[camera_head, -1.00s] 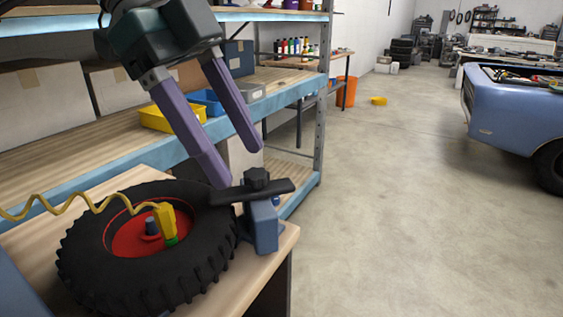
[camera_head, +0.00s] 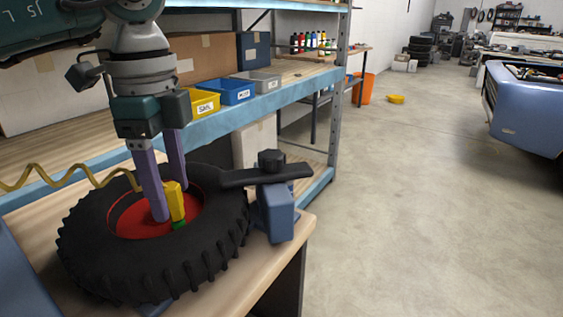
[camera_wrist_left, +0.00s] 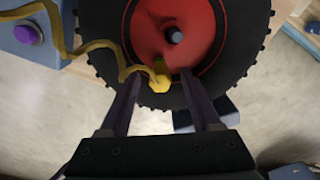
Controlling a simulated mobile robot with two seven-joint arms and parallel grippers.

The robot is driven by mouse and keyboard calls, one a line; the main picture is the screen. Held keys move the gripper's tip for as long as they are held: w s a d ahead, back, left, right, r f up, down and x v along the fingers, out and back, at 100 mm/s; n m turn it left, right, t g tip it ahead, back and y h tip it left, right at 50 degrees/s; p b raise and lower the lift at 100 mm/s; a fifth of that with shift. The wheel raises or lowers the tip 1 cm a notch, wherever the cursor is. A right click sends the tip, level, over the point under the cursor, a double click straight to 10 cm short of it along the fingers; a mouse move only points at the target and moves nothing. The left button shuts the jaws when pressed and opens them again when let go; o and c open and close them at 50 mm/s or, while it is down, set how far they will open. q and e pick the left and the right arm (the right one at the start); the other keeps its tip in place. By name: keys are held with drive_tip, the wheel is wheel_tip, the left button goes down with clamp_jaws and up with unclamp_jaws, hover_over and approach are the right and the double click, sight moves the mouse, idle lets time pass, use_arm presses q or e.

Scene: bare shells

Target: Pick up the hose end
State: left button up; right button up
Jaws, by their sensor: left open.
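The yellow hose end (camera_head: 175,203) stands upright on the red hub (camera_head: 128,217) of the black tire (camera_head: 85,262), with a green part at its foot. A coiled yellow hose (camera_head: 60,171) runs from it to the left. My left gripper (camera_head: 172,212) is open and points down, its purple fingers reaching to the hub right beside the hose end. In the left wrist view the hose end (camera_wrist_left: 159,83) lies between and just beyond the two open fingertips (camera_wrist_left: 158,78). Contact cannot be told. The right gripper is not in view.
A blue clamp (camera_head: 278,212) with a black bar stands at the tire's right, on the wooden bench (camera_head: 250,287). A shelf behind holds yellow (camera_head: 204,102), blue (camera_head: 231,91) and grey bins.

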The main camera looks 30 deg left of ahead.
use_arm(q)
drive_tip(key=shift+f, duration=0.3)
clamp_jaws()
idle(0.3)
